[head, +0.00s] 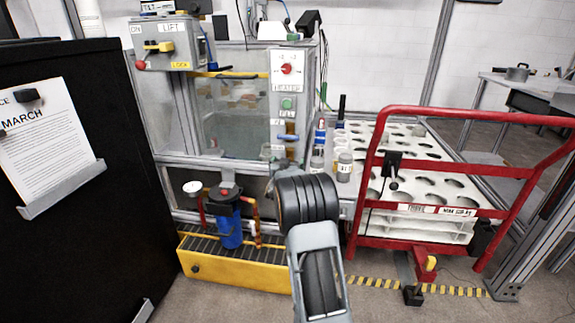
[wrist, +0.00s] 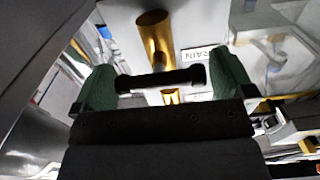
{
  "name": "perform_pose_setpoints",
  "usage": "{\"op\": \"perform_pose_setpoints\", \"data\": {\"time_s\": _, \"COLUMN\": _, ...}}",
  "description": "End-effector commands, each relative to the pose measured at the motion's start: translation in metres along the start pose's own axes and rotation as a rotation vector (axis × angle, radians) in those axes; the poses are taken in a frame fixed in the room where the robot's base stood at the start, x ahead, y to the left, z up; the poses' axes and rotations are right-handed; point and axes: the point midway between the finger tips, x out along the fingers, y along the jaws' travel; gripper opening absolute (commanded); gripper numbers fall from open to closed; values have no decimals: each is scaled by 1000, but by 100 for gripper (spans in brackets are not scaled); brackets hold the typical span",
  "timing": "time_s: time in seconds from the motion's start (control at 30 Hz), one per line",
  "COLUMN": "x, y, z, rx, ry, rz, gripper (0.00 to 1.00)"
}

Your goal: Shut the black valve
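The black valve's bar-shaped handle (wrist: 162,80) lies almost level across the middle of the wrist view. In the head view my arm reaches to the front of the grey machine and hides the gripper and the valve.
The machine's front panel (head: 290,70) has a red knob and a blue lever (head: 288,137). A blue filter housing (head: 229,222) stands at lower left above a yellow base (head: 230,272). Several bottles (head: 344,165) and a red-framed cart (head: 430,243) stand at right. A black cabinet (head: 85,220) is at far left.

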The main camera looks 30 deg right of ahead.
Motion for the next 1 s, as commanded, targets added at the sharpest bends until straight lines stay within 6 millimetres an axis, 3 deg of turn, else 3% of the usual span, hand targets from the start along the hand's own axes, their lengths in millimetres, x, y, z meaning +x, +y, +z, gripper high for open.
{"op": "perform_pose_setpoints", "data": {"time_s": 0.27, "x": -13, "y": 0, "z": -1, "rx": -3, "ry": -2, "rz": -1, "gripper": 100}}
{"op": "perform_pose_setpoints", "data": {"time_s": 0.7, "x": -99, "y": -1, "z": -2, "rx": -2, "ry": -2, "rz": -2, "gripper": 100}}
{"op": "perform_pose_setpoints", "data": {"time_s": 1.0, "x": -133, "y": -1, "z": -1, "rx": 0, "ry": 0, "rz": -1, "gripper": 100}}
